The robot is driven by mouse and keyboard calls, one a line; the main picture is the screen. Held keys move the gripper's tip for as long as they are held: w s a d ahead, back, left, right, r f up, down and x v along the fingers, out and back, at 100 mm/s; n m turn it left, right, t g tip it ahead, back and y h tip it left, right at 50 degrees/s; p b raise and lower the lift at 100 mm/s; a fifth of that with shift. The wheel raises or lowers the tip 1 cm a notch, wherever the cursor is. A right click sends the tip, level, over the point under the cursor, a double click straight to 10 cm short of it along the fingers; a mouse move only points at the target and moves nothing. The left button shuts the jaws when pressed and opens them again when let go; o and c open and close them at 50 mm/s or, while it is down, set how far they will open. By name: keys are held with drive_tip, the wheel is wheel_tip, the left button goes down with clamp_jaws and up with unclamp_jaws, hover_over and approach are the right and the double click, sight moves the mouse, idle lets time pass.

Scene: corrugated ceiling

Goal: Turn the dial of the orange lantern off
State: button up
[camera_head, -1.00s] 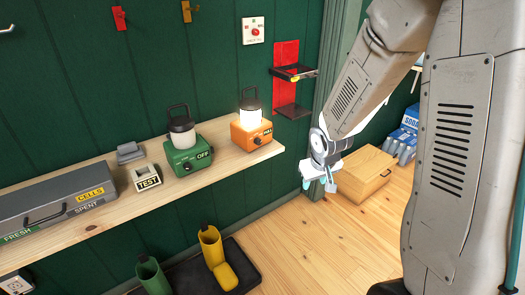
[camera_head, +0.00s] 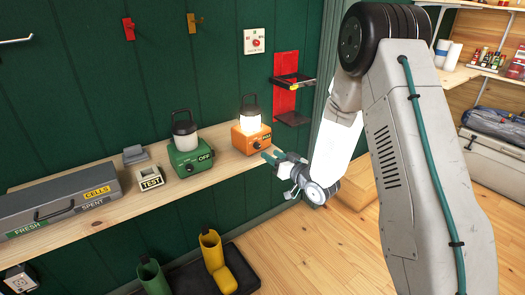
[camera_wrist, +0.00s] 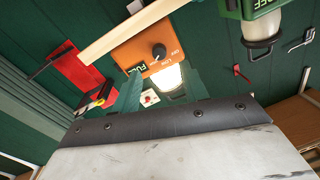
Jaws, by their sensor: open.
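The orange lantern (camera_head: 246,137) stands at the right end of the wooden shelf, with its lamp glowing. In the wrist view the orange lantern (camera_wrist: 142,55) appears turned over, with a black dial (camera_wrist: 158,51) on its front. Words are printed around the dial, and a display plate reads FULL (camera_wrist: 136,70). Which mark the dial points to is unclear. My gripper (camera_head: 271,156) is open, its teal fingertips just in front of and right of the lantern, apparently apart from it. In the wrist view its fingers (camera_wrist: 162,92) show on either side of the glowing lamp.
The green lantern (camera_head: 187,152), unlit and labelled OFF, stands to the left on the shelf (camera_head: 105,212). A tester (camera_head: 148,176) and a grey box (camera_head: 62,200) are further left. A red wall bracket (camera_head: 284,93) hangs right of the orange lantern. Boots (camera_head: 211,252) stand below.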

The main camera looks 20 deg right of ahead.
sight(259, 147)
drive_tip(key=x, duration=0.6)
